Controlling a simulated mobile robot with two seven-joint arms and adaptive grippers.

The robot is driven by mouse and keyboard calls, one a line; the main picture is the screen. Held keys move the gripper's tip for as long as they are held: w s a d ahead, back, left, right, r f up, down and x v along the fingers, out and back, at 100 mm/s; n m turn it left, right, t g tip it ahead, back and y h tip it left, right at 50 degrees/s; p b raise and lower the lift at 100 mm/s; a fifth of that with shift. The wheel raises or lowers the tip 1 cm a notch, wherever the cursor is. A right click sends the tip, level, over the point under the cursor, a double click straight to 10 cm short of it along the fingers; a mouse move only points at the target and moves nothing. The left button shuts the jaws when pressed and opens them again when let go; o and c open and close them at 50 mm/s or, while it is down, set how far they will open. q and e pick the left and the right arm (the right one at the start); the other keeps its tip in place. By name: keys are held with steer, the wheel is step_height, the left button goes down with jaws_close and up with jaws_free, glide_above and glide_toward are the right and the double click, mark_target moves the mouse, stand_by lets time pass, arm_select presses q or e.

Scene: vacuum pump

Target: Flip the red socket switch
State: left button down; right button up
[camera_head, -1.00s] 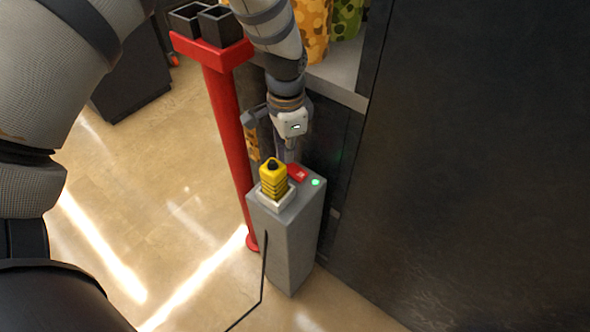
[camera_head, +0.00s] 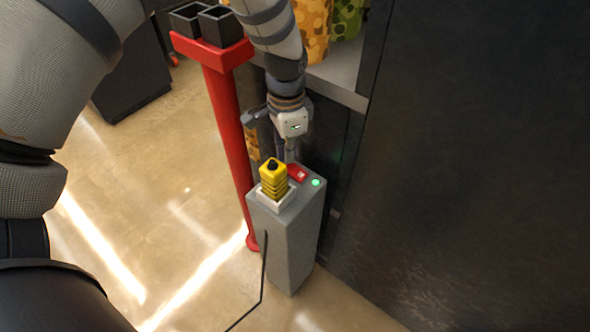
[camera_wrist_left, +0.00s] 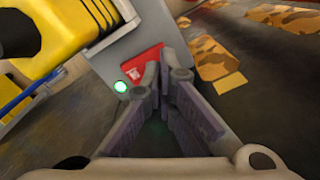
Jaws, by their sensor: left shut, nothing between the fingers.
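The red socket switch (camera_head: 297,173) sits on top of a grey post (camera_head: 290,245), between a yellow plug (camera_head: 273,178) and a lit green light (camera_head: 316,182). My left gripper (camera_head: 287,157) is shut and empty, pointing down at the back edge of the post top, close behind the switch. In the left wrist view the closed fingertips (camera_wrist_left: 165,73) are just beside the red switch (camera_wrist_left: 143,66), and the green light (camera_wrist_left: 121,86) shows left of them. I cannot tell whether the fingertips touch the switch. My right gripper is not in view.
A red stand (camera_head: 228,130) with black square cups (camera_head: 222,26) rises left of the post. A dark cabinet wall (camera_head: 470,170) is close on the right. A shelf (camera_head: 340,78) with patterned containers is behind. A black cable (camera_head: 264,270) hangs in front; open floor lies left.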

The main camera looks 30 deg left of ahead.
arm_select(q)
steer(key=shift+f+b, duration=0.35)
steer(key=shift+f, duration=0.85)
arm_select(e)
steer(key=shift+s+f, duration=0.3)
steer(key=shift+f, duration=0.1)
arm_select(q)
steer(key=shift+r, duration=0.1)
steer(key=shift+r+p, duration=1.65)
steer(key=shift+r, duration=1.85)
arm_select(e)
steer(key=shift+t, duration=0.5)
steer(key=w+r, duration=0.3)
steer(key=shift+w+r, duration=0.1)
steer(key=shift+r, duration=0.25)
arm_select(q)
steer(key=shift+f, duration=0.1)
steer(key=shift+s, duration=0.15)
